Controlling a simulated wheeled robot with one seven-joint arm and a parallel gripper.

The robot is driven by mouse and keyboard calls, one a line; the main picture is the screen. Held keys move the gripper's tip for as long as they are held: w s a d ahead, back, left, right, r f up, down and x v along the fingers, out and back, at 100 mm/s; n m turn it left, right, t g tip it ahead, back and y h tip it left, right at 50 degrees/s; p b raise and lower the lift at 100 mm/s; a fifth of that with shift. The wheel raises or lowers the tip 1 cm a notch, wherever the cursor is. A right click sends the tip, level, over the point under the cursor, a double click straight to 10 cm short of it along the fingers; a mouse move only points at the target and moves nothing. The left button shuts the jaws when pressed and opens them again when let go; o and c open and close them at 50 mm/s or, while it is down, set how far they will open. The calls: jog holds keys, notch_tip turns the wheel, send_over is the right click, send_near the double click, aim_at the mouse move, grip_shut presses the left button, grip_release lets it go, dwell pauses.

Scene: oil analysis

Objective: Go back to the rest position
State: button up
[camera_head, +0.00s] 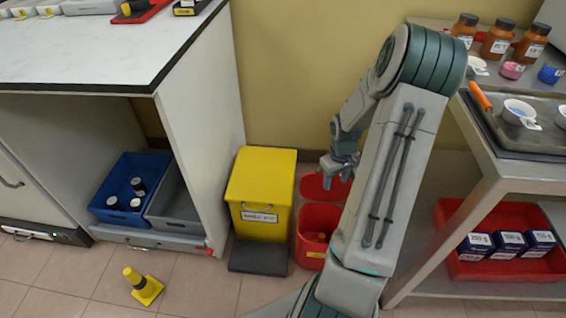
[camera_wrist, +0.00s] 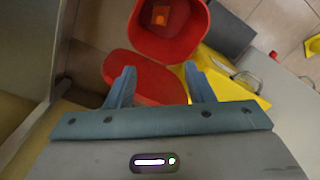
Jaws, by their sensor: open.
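My gripper (camera_head: 340,170) points down above the red bin beside the yellow bin, with my arm folded over from the upper right. In the wrist view my gripper (camera_wrist: 158,82) is open, its two blue-grey fingers spread with nothing between them. The red bin (camera_wrist: 150,45) stands open below, with its red lid (camera_wrist: 140,85) tilted back beside it. A small orange thing (camera_wrist: 160,15) lies inside the bin. The red bin also shows in the head view (camera_head: 318,222), partly hidden by my arm.
A yellow pedal bin (camera_head: 260,185) stands left of the red bin. A white-topped bench (camera_head: 90,50) is at left, with a blue crate (camera_head: 110,190) beneath. A metal cart (camera_head: 510,175) with bottles and a tray is at right.

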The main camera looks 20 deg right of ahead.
jog(key=s+a+r+h+p, duration=0.1)
jog(key=a+r+p, duration=0.35)
jog(key=r, duration=0.55)
jog(key=a+r+p, duration=0.4)
jog(key=r+p, duration=0.1)
jog(key=r, duration=0.5)
jog(key=s+a+r+h+p, duration=0.1)
jog(key=a+r+p, duration=0.35)
jog(key=r, duration=0.55)
jog(key=s+a+r+t+p, duration=0.1)
jog(key=s+a+r+p, duration=0.2)
jog(key=r, duration=0.4)
jog(key=s+a+r+t+y+p, duration=0.1)
jog(key=s+a+r+p, duration=0.3)
jog(key=a+r+p, duration=0.2)
jog(key=s+a+r+y+p, duration=0.1)
jog(key=s+a+r+p, duration=0.2)
jog(key=r+p, duration=0.3)
notch_tip(320, 180, up, 4)
jog(key=shift+s+a+f+m+t, duration=0.2)
jog(key=shift+s+a+m+t, duration=0.15)
jog(key=shift+a, duration=0.4)
jog(key=shift+w, duration=0.1)
jog(key=shift+c, duration=1.3)
